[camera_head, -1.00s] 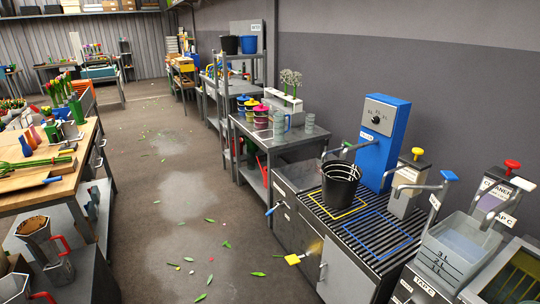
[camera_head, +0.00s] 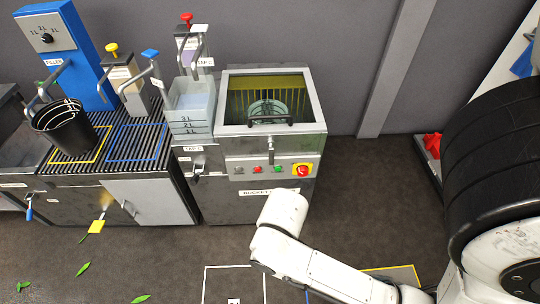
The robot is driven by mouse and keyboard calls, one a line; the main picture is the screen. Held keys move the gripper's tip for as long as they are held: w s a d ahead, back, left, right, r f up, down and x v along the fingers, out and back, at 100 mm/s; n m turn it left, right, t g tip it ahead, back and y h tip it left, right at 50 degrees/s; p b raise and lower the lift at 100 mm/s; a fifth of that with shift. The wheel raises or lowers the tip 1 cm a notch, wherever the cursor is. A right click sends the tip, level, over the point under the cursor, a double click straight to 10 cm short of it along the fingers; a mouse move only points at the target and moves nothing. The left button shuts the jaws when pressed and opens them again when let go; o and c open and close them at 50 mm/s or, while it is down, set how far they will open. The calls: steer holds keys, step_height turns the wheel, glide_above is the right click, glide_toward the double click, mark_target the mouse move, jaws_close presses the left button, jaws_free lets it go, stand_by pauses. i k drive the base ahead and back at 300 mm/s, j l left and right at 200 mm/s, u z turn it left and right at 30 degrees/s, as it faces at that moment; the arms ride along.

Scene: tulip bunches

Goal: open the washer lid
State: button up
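The washer (camera_head: 230,199), labelled "BUCKET" with the rest of the word hidden, stands in the middle of the view. Its top has a pale frame around a dark see-through lid (camera_head: 240,112), which looks flat and shut. A dark bar handle (camera_head: 270,121) runs along the lid's near edge. A round pale shape shows dimly through the lid. My white arm reaches in from the lower right and ends in front of the washer's lower front. My gripper does not show.
Left of the washer are a clear measuring container (camera_head: 191,110), taps, a slatted counter (camera_head: 110,160) with a black bucket (camera_head: 66,130), and a blue filler (camera_head: 52,45). Buttons and a red knob (camera_head: 302,170) are on the washer front. The floor (camera_head: 375,185) right of it is clear.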

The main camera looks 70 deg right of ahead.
mark_target(320, 126)
steer(key=z, duration=1.45)
